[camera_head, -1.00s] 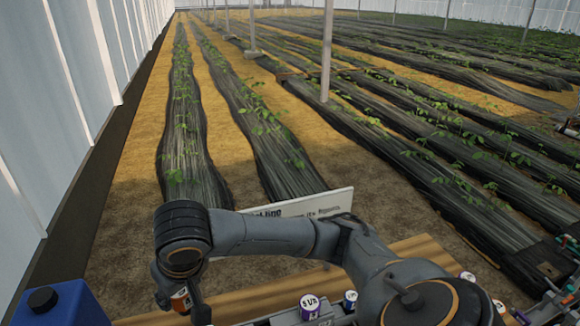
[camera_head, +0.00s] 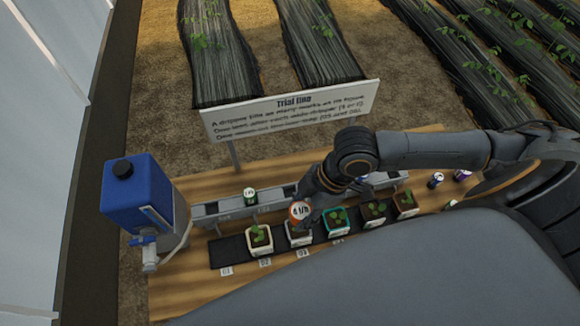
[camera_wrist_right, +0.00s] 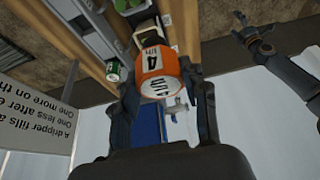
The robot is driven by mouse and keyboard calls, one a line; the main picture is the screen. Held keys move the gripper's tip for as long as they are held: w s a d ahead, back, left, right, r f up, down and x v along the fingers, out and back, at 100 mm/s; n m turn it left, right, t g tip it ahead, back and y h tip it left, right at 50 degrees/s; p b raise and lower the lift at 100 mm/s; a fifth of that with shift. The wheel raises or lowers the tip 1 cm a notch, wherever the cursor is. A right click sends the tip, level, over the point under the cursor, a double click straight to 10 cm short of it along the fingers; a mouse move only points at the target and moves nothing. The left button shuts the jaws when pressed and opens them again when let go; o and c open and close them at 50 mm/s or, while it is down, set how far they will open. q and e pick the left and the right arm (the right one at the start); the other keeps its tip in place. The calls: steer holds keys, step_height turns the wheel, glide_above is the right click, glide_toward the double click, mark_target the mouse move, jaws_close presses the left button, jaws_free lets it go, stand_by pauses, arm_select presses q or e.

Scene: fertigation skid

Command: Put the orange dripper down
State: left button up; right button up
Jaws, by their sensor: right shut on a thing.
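The orange dripper (camera_head: 297,212) is a small orange cylinder with a white band marked 4 1/h. My right gripper (camera_head: 306,205) is shut on it; in the wrist view the dripper (camera_wrist_right: 158,72) sits just ahead of the two dark fingers. In the head view the dripper overlaps the back of a pale pot (camera_head: 300,239); I cannot tell its height above it. A grey slotted rack (camera_head: 212,212) runs behind the pots and holds a green-and-white dripper (camera_head: 250,196).
Several seedling pots stand on a black strip (camera_head: 225,250), including a teal one (camera_head: 337,222). A blue tank (camera_head: 145,195) with a tap is at left. A "Trial line" sign (camera_head: 290,108) stands behind. Blue (camera_head: 436,181) and purple (camera_head: 463,175) drippers are at right.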

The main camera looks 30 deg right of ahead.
steer(key=w+d+f+b, duration=0.1)
steer(key=w+f+b, duration=0.2)
steer(key=w, duration=0.1)
steer(key=w+d+f+b, duration=0.1)
steer(key=w+f+b, duration=0.2)
steer(key=w+b, duration=0.1)
steer(key=w+d+f+b, duration=0.2)
steer(key=w+f+b, duration=0.1)
steer(key=w+f, duration=0.1)
steer(key=shift+w+d, duration=0.1)
steer(key=shift+w, duration=0.25)
step_height(320, 180, down, 3)
steer(key=b, duration=0.5)
steer(key=shift+w+f, duration=0.15)
arm_select(q)
step_height(320, 180, down, 15)
steer(key=shift+w+r, duration=0.2)
steer(key=shift+w, duration=0.15)
arm_select(e)
steer(key=shift+d, duration=0.1)
arm_select(q)
steer(key=shift+d, duration=0.1)
arm_select(e)
steer(key=o, duration=1.1)
steer(key=shift+o, duration=0.2)
